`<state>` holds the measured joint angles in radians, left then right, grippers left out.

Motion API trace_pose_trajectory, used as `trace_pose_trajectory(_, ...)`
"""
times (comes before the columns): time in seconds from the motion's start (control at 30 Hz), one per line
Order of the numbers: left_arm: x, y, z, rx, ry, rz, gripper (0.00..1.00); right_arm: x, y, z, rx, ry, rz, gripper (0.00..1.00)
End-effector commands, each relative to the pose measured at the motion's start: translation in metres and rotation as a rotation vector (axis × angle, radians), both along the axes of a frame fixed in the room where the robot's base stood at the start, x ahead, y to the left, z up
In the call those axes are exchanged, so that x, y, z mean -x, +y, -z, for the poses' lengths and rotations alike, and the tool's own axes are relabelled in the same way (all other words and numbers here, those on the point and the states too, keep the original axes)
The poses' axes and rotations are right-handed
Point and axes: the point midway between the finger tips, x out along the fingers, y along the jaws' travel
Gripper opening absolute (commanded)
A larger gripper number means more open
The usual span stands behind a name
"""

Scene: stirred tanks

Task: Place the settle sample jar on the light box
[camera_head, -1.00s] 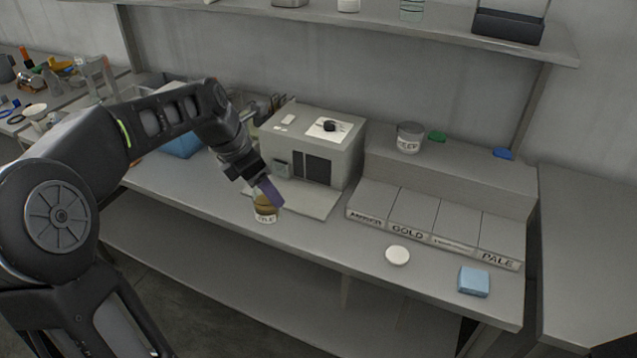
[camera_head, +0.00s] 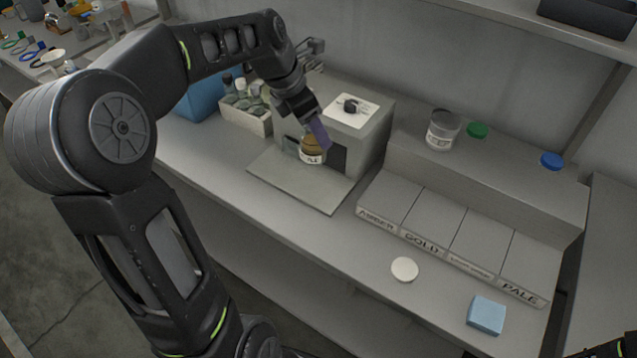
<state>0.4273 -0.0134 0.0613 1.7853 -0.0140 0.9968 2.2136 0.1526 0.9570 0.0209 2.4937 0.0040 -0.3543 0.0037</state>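My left gripper (camera_head: 318,133) is shut on a small jar (camera_head: 312,148) with amber-brown contents and a white, partly readable label. Its purplish finger covers part of the jar's right side. The jar is roughly upright in front of the grey box (camera_head: 367,147), which has a dark front opening and a white square with a black knob on top. A flat grey plate (camera_head: 305,187) extends in front of this box. I cannot tell which part is the light box, or whether the jar touches anything. My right gripper is not in view.
Labelled bins stand at right, including GOLD (camera_head: 432,220) and PALE (camera_head: 530,265). Behind, a grey step holds a clear jar (camera_head: 443,130), a green lid (camera_head: 477,130) and a blue lid (camera_head: 551,161). A white disc (camera_head: 404,269) and blue block (camera_head: 486,315) lie in front. A bottle rack (camera_head: 245,118) stands left.

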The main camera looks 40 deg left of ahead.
Motion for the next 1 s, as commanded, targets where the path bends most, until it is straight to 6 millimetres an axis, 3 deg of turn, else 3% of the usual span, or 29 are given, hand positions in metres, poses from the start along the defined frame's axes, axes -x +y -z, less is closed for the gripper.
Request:
trace_pose_trajectory(0.2, -0.005, -0.004, -0.005, 0.007, 0.000, 0.021, 0.00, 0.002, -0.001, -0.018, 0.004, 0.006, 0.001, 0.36)
trace_pose_trajectory(0.57, -0.005, -0.003, 0.002, 0.008, 0.001, 0.021, 0.00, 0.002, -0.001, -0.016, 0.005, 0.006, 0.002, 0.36)
trace_pose_trajectory(0.9, -0.005, -0.003, 0.054, 0.009, 0.004, 0.019, 0.00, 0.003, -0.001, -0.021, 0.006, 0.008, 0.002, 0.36)
trace_pose_trajectory(1.0, -0.005, -0.003, 0.062, 0.008, 0.001, 0.021, 0.00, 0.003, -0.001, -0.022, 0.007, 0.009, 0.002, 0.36)
